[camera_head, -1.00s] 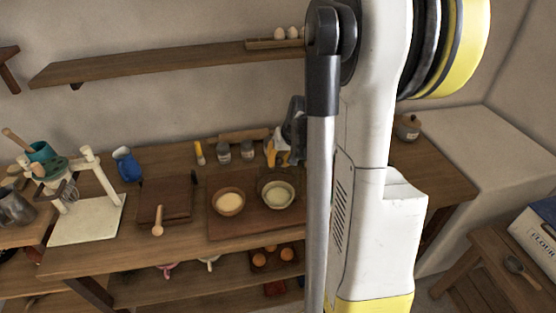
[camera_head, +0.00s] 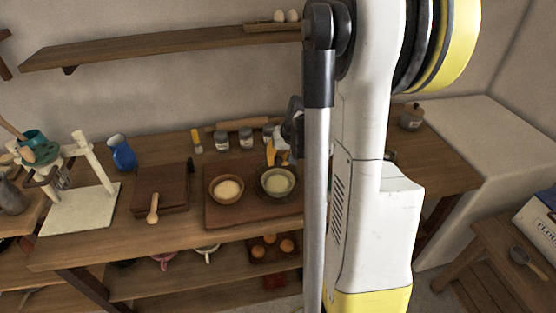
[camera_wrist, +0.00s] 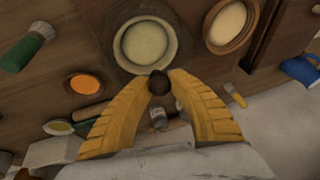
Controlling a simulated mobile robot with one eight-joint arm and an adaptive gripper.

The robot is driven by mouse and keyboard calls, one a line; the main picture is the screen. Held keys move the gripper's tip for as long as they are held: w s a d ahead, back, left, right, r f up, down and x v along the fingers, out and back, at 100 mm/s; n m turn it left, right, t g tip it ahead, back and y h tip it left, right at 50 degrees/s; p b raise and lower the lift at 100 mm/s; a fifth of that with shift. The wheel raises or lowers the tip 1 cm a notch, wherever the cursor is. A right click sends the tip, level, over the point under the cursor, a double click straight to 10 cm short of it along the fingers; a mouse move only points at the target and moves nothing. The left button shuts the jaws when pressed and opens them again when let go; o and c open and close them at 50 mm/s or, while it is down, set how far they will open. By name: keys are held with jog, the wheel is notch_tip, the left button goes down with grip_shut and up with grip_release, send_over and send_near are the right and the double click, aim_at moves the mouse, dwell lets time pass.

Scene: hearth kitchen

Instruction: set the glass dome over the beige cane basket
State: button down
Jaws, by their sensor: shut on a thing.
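My gripper (camera_wrist: 158,78) has its yellow fingers shut on a small dark knob (camera_wrist: 159,84), seen in the wrist view. The clear dome under this knob barely shows, so its rim cannot be made out. A round beige basket (camera_head: 262,188) with pale contents stands on the dark board right of centre in the head view. I take it for the cane basket; it also shows in the wrist view (camera_wrist: 117,45), just beyond the fingertips. In the head view my gripper (camera_head: 278,155) is partly hidden by my arm, above and behind the basket. Whether dome and basket touch cannot be told.
A browner round basket (camera_head: 226,189) stands close left of it on the board (camera_head: 240,214). Jars (camera_head: 221,141), a rolling pin (camera_head: 231,123) and a yellow-handled brush (camera_head: 197,142) lie behind. A blue jug (camera_head: 122,153) stands further left. A green brush (camera_wrist: 27,50) shows in the wrist view.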

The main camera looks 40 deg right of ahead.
jog(key=shift+f+b, duration=0.25)
jog(key=shift+b, duration=0.1)
dwell(0.4)
jog(key=c, duration=1.2)
grip_release()
jog(key=shift+s, duration=0.1)
jog(key=v, duration=1.2)
